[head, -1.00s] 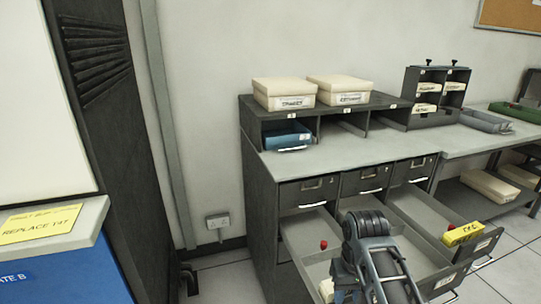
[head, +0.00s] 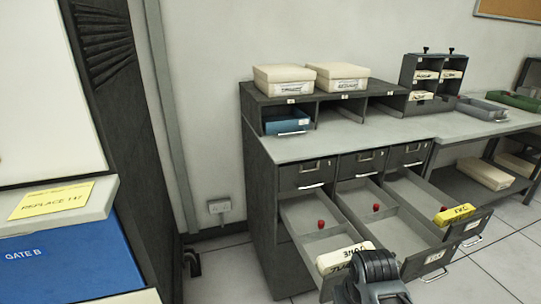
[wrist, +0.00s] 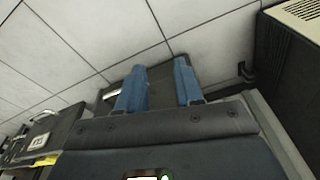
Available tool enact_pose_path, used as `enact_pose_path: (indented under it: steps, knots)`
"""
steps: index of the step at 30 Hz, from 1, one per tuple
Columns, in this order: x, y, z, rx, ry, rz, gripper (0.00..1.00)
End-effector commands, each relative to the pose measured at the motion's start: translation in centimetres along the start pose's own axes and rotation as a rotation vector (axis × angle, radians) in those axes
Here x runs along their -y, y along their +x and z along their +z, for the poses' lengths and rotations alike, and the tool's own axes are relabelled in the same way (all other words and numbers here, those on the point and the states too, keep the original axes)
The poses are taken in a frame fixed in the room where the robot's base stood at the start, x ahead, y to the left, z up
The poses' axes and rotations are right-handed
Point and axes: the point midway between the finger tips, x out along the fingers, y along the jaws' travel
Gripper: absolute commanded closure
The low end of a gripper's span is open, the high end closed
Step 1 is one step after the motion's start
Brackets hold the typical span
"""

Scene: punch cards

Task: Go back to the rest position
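My gripper (wrist: 158,82) shows in the wrist view with its two blue fingers apart and nothing between them. It is open and empty. Behind the fingers there is a dark surface and pale floor tiles. In the head view my arm is at the bottom edge, in front of the open drawers, and the fingertips are out of sight there. The front-left open drawer (head: 314,222) holds a white card block (head: 345,256) with dark lettering at its front end. A yellow block (head: 454,214) lies at the front of the right open drawer.
The grey cabinet (head: 258,190) has several drawers pulled out. Two cream boxes (head: 283,79) stand on its shelf, with a blue tray (head: 287,121) in the slot below. A dark rack (head: 437,75) stands on the counter. At left are a tall dark cabinet and a ledge with a yellow note (head: 50,200).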

Motion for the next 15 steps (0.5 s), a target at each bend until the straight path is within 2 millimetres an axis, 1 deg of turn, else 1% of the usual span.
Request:
enact_pose_path:
  steps: [1,5,9,11,12,14,15]
  knots:
    - [0.0,0.8,1.2,-0.016,0.001,-0.002,0.65]
    - [0.0,2.5,4.1,-0.085,0.005,-0.007,0.65]
    - [-0.1,4.0,8.5,-0.192,0.012,-0.011,0.65]
    - [-0.1,4.2,10.5,-0.241,0.015,-0.013,0.65]
    - [-0.1,4.2,11.8,-0.273,0.017,-0.013,0.65]
    - [-0.2,4.1,13.6,-0.323,0.021,-0.013,0.65]
    - [-0.2,3.9,14.9,-0.354,0.023,-0.013,0.65]
